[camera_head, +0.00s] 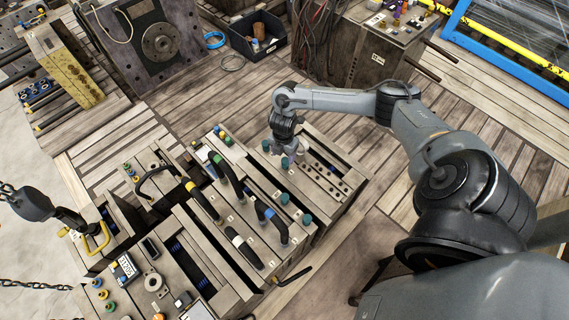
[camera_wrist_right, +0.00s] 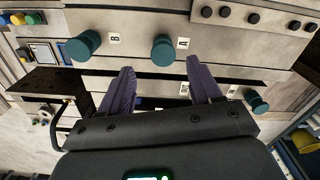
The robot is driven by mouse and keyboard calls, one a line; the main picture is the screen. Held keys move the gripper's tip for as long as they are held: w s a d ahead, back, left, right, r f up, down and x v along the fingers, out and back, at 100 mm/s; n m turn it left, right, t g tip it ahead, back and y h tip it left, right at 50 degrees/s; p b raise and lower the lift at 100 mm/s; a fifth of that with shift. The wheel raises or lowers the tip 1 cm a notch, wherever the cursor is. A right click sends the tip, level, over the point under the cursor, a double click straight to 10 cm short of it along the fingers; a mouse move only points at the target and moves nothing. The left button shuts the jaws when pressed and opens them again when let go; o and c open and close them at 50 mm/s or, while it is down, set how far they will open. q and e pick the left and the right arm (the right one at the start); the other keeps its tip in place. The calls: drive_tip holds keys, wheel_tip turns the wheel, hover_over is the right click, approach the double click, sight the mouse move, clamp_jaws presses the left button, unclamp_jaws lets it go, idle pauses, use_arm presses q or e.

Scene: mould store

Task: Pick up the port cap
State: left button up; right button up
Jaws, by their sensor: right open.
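Several teal port caps stand on the mould block, and which one the task means cannot be told. In the head view, one cap (camera_head: 265,145) is left of my right gripper (camera_head: 285,150), one (camera_head: 284,162) is just below it, and others (camera_head: 284,198) (camera_head: 307,219) are nearer the front. In the right wrist view, my right gripper (camera_wrist_right: 163,76) is open and empty. A teal cap by label A (camera_wrist_right: 163,50) lies just beyond and between its fingertips. Another cap by label B (camera_wrist_right: 83,45) is to the left, a third (camera_wrist_right: 257,102) to the right. My left gripper is not in view.
Black hoses (camera_head: 229,178) arch over the mould block near the caps. A hoist hook (camera_head: 97,238) hangs on a chain at the left. A dark bin (camera_head: 257,37) stands on the floor at the back. The wooden floor (camera_head: 180,90) behind the mould is mostly clear.

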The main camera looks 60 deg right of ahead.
sight(285, 161)
drive_tip(key=shift+f, duration=0.9)
drive_tip(key=f, duration=0.1)
drive_tip(key=f+b, duration=0.2)
drive_tip(key=f, duration=0.1)
drive_tip(key=shift+s, duration=0.3)
drive_tip(key=shift+d+f, duration=0.1)
drive_tip(key=shift+f, duration=0.25)
drive_tip(key=shift+r, duration=0.1)
clamp_jaws()
